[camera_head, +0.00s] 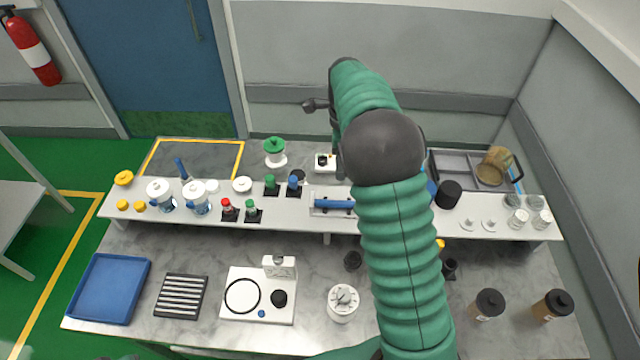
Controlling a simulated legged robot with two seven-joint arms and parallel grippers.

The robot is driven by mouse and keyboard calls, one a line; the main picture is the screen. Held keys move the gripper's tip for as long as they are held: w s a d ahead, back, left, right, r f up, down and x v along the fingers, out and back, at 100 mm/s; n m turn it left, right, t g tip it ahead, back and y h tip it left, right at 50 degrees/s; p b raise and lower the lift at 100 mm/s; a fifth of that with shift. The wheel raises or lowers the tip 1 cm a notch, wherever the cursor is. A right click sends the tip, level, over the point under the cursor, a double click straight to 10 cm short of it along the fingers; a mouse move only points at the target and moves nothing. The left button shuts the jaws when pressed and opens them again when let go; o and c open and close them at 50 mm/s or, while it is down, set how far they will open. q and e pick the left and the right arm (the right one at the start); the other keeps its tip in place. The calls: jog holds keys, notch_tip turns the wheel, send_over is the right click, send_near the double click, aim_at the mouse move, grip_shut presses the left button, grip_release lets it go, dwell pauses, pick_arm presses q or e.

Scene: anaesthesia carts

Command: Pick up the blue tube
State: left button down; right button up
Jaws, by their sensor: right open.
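The blue tube (334,204) lies on its side, running left to right, in a small white holder on the raised white shelf. My right arm comes up from the bottom and crosses the view just right of the tube. My right gripper (322,122) is dark and partly hidden by its own arm. It is open and appears empty, above and beyond the tube in the picture, apart from it. My left gripper is not in view.
Red-capped and green-capped vials (228,209) and white-blue jars (160,194) stand left on the shelf. A green-topped container (274,150) stands behind. A blue tray (108,288), white device (258,296) and round dial timer (343,302) stand in front. Brown jars (553,305) stand right.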

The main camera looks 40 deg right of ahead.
jog(key=f, duration=0.1)
jog(key=p, duration=0.1)
send_near(339, 202)
jog(key=f, duration=0.2)
jog(key=f+p, duration=0.1)
jog(key=f, duration=0.2)
jog(key=shift+w+a+f+p, duration=0.15)
jog(key=shift+w+f+p, duration=0.1)
jog(key=shift+f+p, duration=0.05)
jog(key=f, duration=0.1)
jog(key=f+p, duration=0.1)
jog(key=f, duration=0.1)
jog(key=shift+s+d+f, duration=0.25)
jog(key=shift+s+d, duration=0.05)
jog(key=shift+f, duration=0.1)
jog(key=shift+a, duration=0.15)
jog(key=shift+c, duration=0.7)
jog(key=shift+w+a+f, duration=0.1)
jog(key=shift+w, duration=0.15)
jog(key=c, duration=0.5)
jog(key=shift+s, duration=0.1)
grip_shut()
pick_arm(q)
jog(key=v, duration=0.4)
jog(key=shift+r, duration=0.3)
pick_arm(e)
jog(key=shift+s, duration=0.1)
